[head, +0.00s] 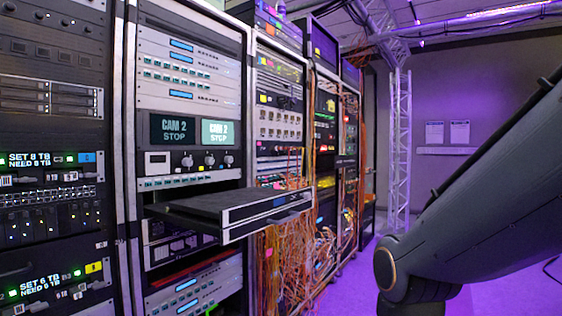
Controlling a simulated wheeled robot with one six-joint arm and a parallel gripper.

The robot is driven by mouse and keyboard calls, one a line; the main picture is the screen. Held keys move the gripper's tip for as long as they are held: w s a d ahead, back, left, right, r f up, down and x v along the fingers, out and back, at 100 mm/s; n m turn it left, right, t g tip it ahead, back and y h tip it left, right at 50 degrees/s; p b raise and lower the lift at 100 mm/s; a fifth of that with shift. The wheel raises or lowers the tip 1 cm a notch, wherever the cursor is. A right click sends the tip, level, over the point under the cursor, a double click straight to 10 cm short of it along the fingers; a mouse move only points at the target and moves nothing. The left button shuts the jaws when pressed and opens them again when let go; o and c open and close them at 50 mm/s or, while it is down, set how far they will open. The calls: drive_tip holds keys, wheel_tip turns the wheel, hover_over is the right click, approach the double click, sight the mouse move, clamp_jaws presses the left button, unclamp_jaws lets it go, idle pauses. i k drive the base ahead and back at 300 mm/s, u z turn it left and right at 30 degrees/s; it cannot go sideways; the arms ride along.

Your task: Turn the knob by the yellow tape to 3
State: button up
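A yellow tape-like patch (93,267) sits at the lower right of a dark panel in the left rack. Left of it a green-lit display (36,286) reads "SET 6 TB" above a "NEED" line whose number is hard to read. Small controls lie between and below them, but I cannot tell which is the knob or its setting. A similar panel higher up has a blue patch (87,157) and a display (37,162) reading "SET 8 TB". My gripper is not in view; only a dark part of my arm shows at right.
A dark drawer (232,208) sticks out of the middle rack at mid height. Three round knobs (209,160) sit above it. Orange cables (285,245) hang from racks further back. Purple floor (350,287) is open right of the racks; a white truss (399,150) stands behind.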

sight(208, 160)
drive_tip(key=z, duration=0.25)
drive_tip(key=i, duration=1.1)
drive_tip(key=u, duration=0.6)
